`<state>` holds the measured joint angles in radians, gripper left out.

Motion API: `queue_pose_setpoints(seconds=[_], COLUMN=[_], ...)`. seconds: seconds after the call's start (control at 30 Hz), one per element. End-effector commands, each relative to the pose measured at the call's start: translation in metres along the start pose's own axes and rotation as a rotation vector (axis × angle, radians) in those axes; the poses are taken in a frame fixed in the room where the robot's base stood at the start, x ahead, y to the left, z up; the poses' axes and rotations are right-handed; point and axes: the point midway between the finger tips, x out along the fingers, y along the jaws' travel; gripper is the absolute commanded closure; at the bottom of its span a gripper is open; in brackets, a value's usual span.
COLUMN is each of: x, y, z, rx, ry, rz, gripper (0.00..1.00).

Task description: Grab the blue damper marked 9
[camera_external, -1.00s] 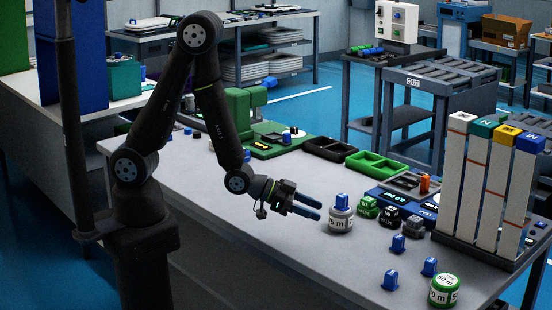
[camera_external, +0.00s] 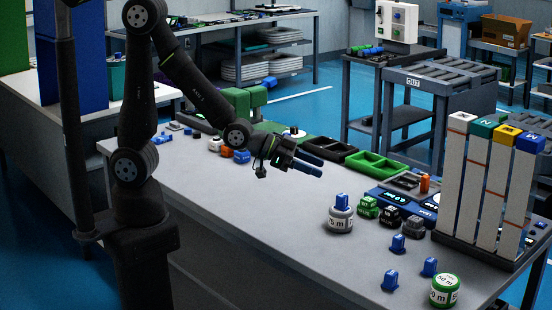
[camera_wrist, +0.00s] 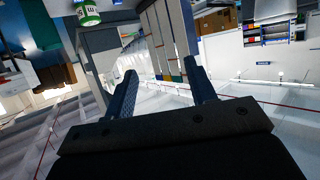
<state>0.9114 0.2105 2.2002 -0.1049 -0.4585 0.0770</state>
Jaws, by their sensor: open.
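Several small blue dampers are in the external view, but no mark 9 is legible on any. One blue damper (camera_external: 341,202) sits on top of a grey and white cylinder (camera_external: 340,220). Three more stand on the grey table at the front right: one damper (camera_external: 397,243), a second (camera_external: 429,266) and a third (camera_external: 390,280). Another blue piece (camera_external: 241,156) is near the far left edge. My gripper (camera_external: 321,167) is open and empty, above the table behind the cylinder. In the wrist view its two fingers (camera_wrist: 162,70) are apart, with no damper clearly visible.
A green and white cylinder (camera_external: 445,290) stands at the table's front right corner. Tall white columns (camera_external: 487,190) with coloured caps rise at the right. Green and dark blocks (camera_external: 389,217) stand beside the topped cylinder. The table's left-middle is clear.

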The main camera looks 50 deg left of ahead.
Motion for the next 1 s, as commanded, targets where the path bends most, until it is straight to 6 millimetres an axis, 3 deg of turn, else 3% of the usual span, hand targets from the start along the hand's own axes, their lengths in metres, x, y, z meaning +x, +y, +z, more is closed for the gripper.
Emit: queue_pose_setpoints(seconds=[0.43, 0.7, 1.0], x=[0.082, 0.139, 0.165], y=[-0.030, -0.049, -0.056], z=[-0.012, -0.032, -0.058], rx=[0.160, 0.305, 0.440], ry=[-0.282, -0.520, -0.629], rz=[0.000, 0.182, 0.469], gripper=[0.49, 0.49, 0.49])
